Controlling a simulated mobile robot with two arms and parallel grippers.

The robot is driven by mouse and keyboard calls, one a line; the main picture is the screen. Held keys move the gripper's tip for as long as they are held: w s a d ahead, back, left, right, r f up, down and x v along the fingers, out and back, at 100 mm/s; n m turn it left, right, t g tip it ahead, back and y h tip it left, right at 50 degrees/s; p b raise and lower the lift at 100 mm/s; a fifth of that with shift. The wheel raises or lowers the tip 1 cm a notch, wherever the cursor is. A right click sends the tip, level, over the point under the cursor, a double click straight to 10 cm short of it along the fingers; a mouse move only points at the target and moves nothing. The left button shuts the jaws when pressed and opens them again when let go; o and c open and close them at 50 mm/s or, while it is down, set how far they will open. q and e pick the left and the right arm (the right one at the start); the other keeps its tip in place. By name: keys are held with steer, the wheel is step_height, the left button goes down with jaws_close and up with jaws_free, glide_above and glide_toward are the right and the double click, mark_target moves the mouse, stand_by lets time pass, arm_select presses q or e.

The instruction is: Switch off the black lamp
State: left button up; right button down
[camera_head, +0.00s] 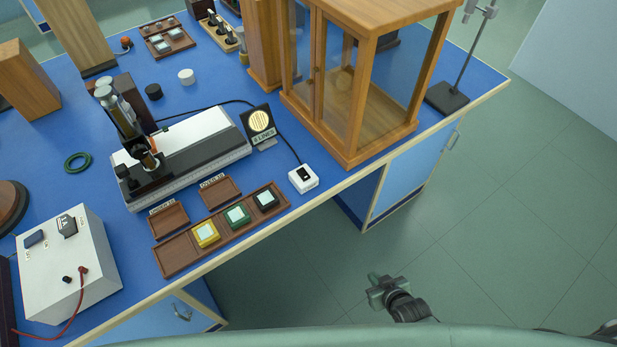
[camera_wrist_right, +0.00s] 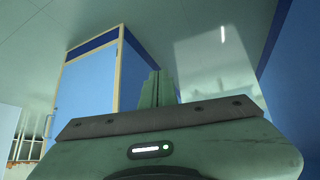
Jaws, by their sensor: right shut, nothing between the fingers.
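A small black upright panel with a glowing round face (camera_head: 261,122) stands on the blue bench, a lettered label at its foot; it may be the black lamp. A dark cable runs from near it to a small white box with a black rocker switch (camera_head: 303,178) near the bench's front edge. I cannot tell the rocker's position. My right gripper (camera_head: 385,288) is shut and empty, out over the floor in front of the bench, well below and right of the white box. Its closed green fingers show in the right wrist view (camera_wrist_right: 158,88). My left gripper is not in view.
A wooden tray with yellow, green and black blocks (camera_head: 176,256) lies left of the white box. A glass-sided wooden cabinet (camera_head: 350,160) stands to its right. A long white instrument (camera_head: 200,128) lies behind. A white power box (camera_head: 95,285) is at the left. The floor is clear.

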steer(key=w+a+r+t+y+b, duration=0.1)
steer(key=w+a+r, duration=0.15)
steer(key=r, duration=0.25)
steer(key=w+a+r+n+t+y+b, duration=0.1)
steer(key=w+r, duration=0.3)
steer(key=r, duration=0.1)
steer(key=w+a+r+t+y, duration=0.1)
steer(key=w+a+r+t, duration=0.15)
steer(key=r, duration=0.25)
steer(key=a+r+n+t+y+b, duration=0.1)
steer(key=a+r+y, duration=0.1)
steer(key=r, duration=0.7)
steer(key=a+r+n+t+y+b, duration=0.1)
steer(key=a+r, duration=0.4)
steer(key=r, duration=0.5)
steer(key=shift+w+r+y+b, duration=0.2)
steer(key=shift+r+y+b, duration=0.1)
steer(key=shift+y, duration=0.3)
steer(key=shift+w, duration=0.1)
steer(key=p, duration=0.1)
glide_above(309, 178)
steer(key=shift+f, duration=0.6)
step_height(309, 178, down, 3)
steer(key=shift+f, duration=0.6)
